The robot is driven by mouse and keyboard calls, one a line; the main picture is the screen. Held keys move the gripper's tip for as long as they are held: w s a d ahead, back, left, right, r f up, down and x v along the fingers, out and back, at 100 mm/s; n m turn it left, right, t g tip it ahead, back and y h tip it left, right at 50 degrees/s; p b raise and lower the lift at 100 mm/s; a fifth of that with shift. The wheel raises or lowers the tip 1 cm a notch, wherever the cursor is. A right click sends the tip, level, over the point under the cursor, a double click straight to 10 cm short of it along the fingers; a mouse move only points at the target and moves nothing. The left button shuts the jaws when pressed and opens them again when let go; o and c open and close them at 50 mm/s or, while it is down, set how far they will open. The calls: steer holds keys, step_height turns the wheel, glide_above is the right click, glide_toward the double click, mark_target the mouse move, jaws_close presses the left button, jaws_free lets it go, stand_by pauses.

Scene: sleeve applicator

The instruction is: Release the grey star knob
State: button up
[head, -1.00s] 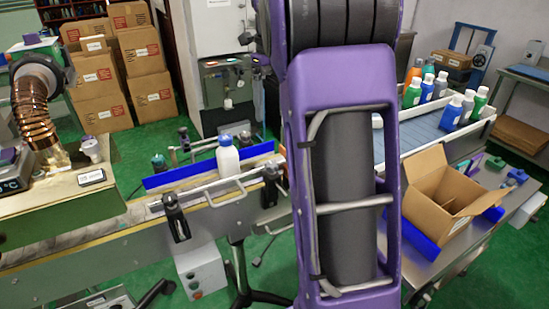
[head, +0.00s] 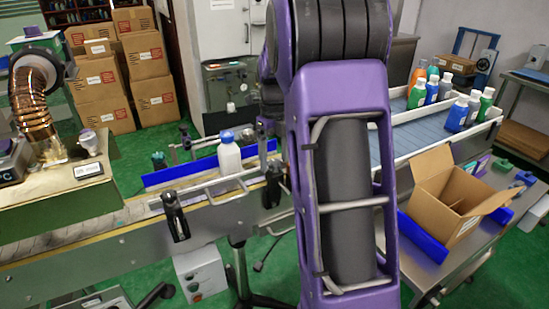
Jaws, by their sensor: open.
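I cannot make out a grey star knob for certain. The conveyor guide rail (head: 215,190) is held by black clamp posts, one at the near left (head: 175,217) and one at the near right (head: 272,186). Behind the rail are small dark and teal clamp parts (head: 158,160), too small to tell apart. A white bottle with a blue cap (head: 229,160) stands upright on the conveyor, between the near rail and a blue guide strip (head: 180,176). My purple arm fills the middle of the head view. My gripper's fingers do not show; the arm hides the area behind it.
A pale knob-like part (head: 88,141) stands on the left machine. An open carton (head: 430,190) sits on the right table. Several bottles stand in the tray (head: 400,137) behind it. Stacked cartons (head: 100,75) are at the back left. Green floor is clear between them.

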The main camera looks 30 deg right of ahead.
jaws_close()
stand_by(0.3)
